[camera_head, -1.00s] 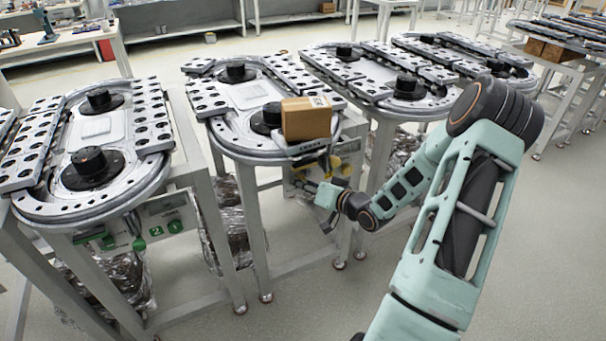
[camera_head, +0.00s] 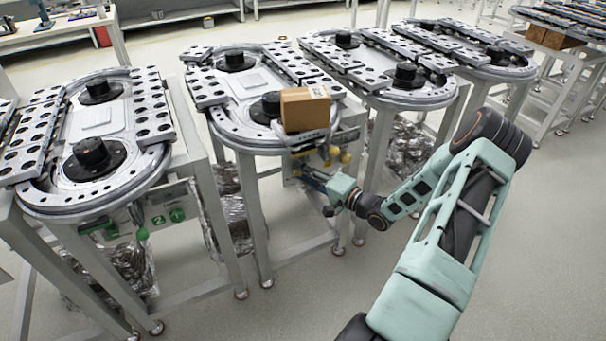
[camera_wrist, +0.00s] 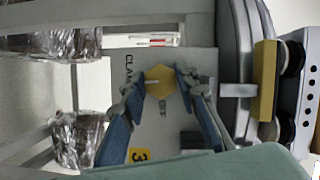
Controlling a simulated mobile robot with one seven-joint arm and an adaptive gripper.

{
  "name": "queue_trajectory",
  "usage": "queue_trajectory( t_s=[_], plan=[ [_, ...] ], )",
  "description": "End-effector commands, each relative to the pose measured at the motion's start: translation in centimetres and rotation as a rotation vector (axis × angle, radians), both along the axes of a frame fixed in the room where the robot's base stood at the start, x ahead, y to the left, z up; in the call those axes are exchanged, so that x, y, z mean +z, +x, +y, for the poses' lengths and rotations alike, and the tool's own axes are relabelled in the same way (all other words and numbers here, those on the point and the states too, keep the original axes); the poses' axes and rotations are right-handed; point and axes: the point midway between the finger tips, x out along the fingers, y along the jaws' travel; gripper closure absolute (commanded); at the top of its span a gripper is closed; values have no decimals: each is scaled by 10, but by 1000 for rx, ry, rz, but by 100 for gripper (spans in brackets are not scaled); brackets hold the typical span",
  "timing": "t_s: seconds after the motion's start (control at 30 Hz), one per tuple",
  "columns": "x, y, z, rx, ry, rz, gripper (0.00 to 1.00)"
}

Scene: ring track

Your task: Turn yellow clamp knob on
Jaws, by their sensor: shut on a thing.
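The yellow clamp knob (camera_wrist: 160,78) shows in the wrist view on a grey panel (camera_wrist: 146,122) with "CLAMP" lettering. It has a faceted outline and a pale line pointing to the left of the picture. My gripper (camera_wrist: 159,88) has its two blue-padded fingers on either side of the knob, shut on it. In the head view my gripper (camera_head: 312,178) reaches to the panel under the front end of the second ring track (camera_head: 222,128). The knob in its jaws cannot be made out there.
A cardboard box (camera_head: 305,110) sits on the track's front end, above my gripper. Yellow knobs (camera_head: 345,157) stick out just beside the gripper. A table leg (camera_head: 337,215) stands close by. A neighbouring track (camera_head: 95,190) with green knobs is at left. The floor at right is clear.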

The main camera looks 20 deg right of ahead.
Motion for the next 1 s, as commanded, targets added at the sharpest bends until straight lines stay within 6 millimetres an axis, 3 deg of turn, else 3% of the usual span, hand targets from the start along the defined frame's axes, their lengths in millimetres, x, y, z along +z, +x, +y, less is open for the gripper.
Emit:
queue_trajectory(
  t_s=[0.6, 0.63, 0.7, 0.77, 1.0],
  plan=[
    [0, 0, 0, -1, 40, 1, 96],
    [0, 0, 0, -1, 40, 1, 69],
    [0, 0, 0, -1, 40, 1, 61],
    [0, 0, 0, -1, 39, 1, 54],
    [0, 0, 0, -1, 38, 2, 54]
  ],
)
